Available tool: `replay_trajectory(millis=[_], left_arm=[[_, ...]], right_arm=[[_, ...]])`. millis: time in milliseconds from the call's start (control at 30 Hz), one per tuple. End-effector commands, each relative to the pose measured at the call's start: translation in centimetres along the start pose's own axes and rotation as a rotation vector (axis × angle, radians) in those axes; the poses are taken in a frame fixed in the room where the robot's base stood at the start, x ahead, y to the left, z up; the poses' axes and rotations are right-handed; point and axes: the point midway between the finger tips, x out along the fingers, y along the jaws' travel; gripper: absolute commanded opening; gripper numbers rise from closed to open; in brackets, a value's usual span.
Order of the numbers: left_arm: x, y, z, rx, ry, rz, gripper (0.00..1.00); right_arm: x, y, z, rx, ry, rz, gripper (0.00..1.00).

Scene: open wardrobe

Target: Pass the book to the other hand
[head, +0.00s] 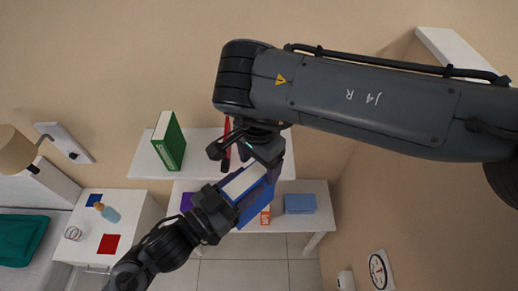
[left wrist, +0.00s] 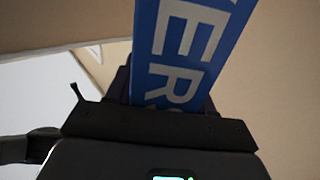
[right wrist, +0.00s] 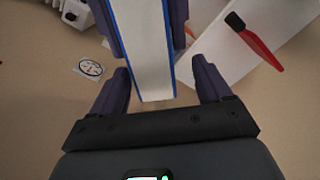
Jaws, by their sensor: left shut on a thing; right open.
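A blue book (head: 257,204) with white page edges is held up in the middle of the head view. Its blue face with large white letters fills the upper part of the left wrist view (left wrist: 185,50). My left gripper (head: 222,205) is shut on the book's lower left part. My right gripper (head: 245,157) is open at the book's upper end. In the right wrist view the book's white page side (right wrist: 145,45) reaches down between the spread fingers of my right gripper (right wrist: 163,88), with gaps on both sides. Whether either finger touches it cannot be told.
A green book (head: 169,141) stands on a white shelf (head: 147,163) behind. A red object (head: 227,152) is close behind my right gripper. A lower shelf holds a blue box (head: 300,204) and an orange item (head: 265,215). A white bedside cabinet (head: 128,208) is at left.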

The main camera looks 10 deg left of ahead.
Motion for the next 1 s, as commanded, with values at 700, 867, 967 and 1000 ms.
replay_trajectory(millis=[700,867,967,1000], left_arm=[[0.0,0.0,-0.1,0.0,0.004,0.0,0.0],[0.0,0.0,-0.1,0.0,0.004,0.0,0.0],[0.0,0.0,-0.1,0.001,0.004,0.001,0.0],[0.0,0.1,-0.1,0.001,0.004,0.002,0.0]], right_arm=[[4.9,0.0,0.0,0.001,0.0,-0.001,0.78],[4.9,0.0,0.0,0.0,0.0,0.0,0.68],[4.9,0.0,0.0,0.0,0.0,-0.001,0.53],[4.9,0.0,0.0,0.0,0.0,-0.001,0.47]])
